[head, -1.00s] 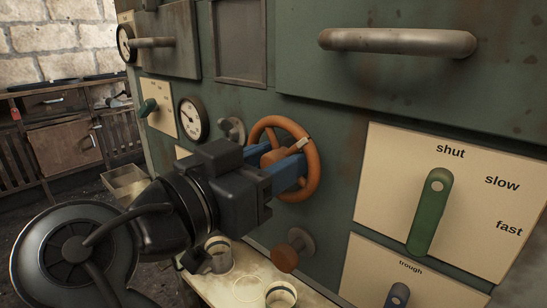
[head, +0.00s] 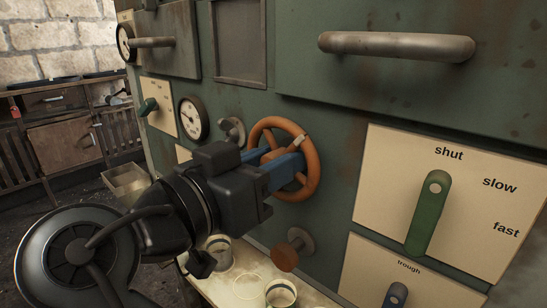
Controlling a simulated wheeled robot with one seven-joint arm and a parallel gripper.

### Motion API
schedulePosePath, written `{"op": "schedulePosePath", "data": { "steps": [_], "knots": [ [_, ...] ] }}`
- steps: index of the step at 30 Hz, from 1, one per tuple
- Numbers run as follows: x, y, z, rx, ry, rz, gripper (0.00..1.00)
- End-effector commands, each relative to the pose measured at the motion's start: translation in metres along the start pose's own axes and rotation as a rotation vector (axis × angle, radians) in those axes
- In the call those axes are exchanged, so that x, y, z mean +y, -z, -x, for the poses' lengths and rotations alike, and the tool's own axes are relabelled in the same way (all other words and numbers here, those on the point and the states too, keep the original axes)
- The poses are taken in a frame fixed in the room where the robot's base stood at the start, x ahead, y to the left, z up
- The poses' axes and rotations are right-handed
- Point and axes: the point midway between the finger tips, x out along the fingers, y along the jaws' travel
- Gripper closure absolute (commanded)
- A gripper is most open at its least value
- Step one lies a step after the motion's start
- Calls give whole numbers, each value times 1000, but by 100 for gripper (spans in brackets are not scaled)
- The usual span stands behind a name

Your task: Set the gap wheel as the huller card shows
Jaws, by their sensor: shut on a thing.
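An orange handwheel (head: 313,160) with a pale mark on its upper right rim stands on the green machine front (head: 330,120). I take it for the gap wheel, but no label on it is readable. My gripper (head: 284,168) has blue fingers that reach through the rim and are shut on the wheel's middle. The gripper body hides the wheel's lower left and the panel behind it. No huller card can be made out.
An orange-brown knob (head: 287,255) sits below the wheel. A gauge (head: 194,118) is at left. Cups (head: 281,293) stand on a ledge. A long handle (head: 397,46) juts out above.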

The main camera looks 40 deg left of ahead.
Motion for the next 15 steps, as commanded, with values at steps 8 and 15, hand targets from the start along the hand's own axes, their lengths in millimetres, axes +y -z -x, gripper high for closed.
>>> {"op": "schedulePosePath", "data": {
  "steps": [8,15],
  "knots": [
    [0,4,0,1,0,219,98],
    [-1,4,0,1,0,421,98]
  ]
}}
